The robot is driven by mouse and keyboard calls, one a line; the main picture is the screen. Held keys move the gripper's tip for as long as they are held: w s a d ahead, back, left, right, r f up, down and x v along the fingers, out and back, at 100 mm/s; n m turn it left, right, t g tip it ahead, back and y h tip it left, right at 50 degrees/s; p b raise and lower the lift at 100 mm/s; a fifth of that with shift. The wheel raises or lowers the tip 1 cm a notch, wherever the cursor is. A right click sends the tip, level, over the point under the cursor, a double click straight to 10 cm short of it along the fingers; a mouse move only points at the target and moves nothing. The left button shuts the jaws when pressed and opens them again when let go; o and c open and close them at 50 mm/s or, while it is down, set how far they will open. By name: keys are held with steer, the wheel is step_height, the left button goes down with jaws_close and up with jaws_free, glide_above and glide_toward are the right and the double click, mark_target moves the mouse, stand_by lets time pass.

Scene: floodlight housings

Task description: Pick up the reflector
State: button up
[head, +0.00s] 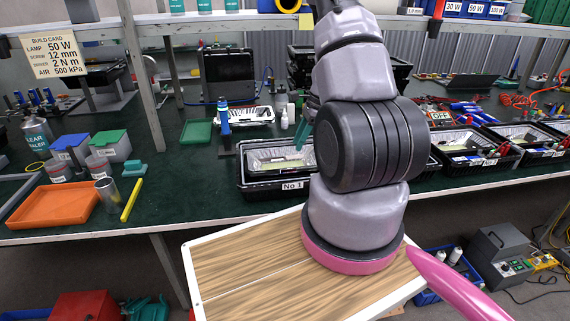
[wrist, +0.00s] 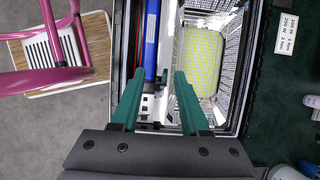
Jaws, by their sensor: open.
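A silver, faceted reflector (wrist: 232,62) lies in the black housing box in the wrist view, with a yellow patterned panel (wrist: 201,60) in its middle. In the head view the reflector (head: 268,154) shows in the black box marked No 1 (head: 262,186), its right part hidden behind my arm. My gripper (wrist: 160,74) is open, with teal fingers pointing into the box. The right finger overlaps the near left part of the yellow panel in the picture; I cannot tell whether it touches. Nothing is held between the fingers. In the head view a teal finger (head: 303,131) shows beside my arm.
A blue bar-shaped part (wrist: 151,38) lies left of the reflector in the wrist view. Another silver tray (head: 243,116) and a blue bottle (head: 224,122) stand behind the No 1 box. More black boxes (head: 474,158) stand to the right. An orange tray (head: 58,206) is at the left.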

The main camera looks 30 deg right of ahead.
glide_above(294, 168)
step_height(294, 168, down, 4)
steer(key=shift+w+f, duration=0.1)
steer(key=shift+d+x, duration=0.2)
steer(key=shift+x, duration=1.1)
steer(key=shift+d+x, duration=0.15)
steer(key=shift+x, duration=1.15)
steer(key=shift+f, duration=0.15)
jaws_close()
